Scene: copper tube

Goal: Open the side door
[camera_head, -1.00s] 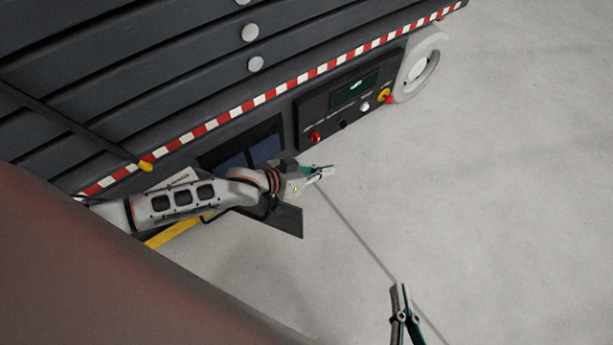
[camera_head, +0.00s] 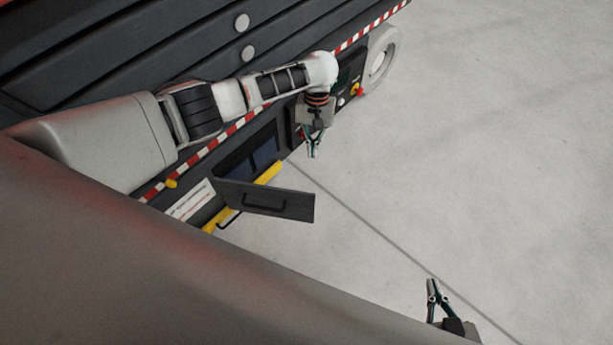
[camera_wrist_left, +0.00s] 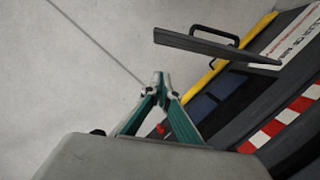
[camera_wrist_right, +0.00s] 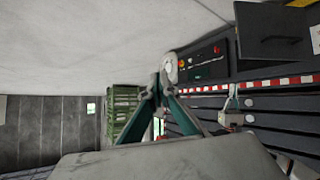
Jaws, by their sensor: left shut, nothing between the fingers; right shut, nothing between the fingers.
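The side door (camera_head: 285,204) is a dark panel with a handle. It stands swung out from the dark machine, with a bluish opening (camera_head: 264,154) beside it in the head view. The door also shows edge-on in the left wrist view (camera_wrist_left: 205,48) and at the upper right of the right wrist view (camera_wrist_right: 272,32). My right gripper (camera_head: 432,283) is shut and empty over the floor at the lower right, far from the door.
The control panel (camera_wrist_right: 205,62) has a screen and coloured knobs. A yellow bar (camera_head: 268,173) runs along the machine's lower edge near the door. A red and white striped strip (camera_head: 357,41) runs above. The concrete floor (camera_head: 480,140) to the right is clear.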

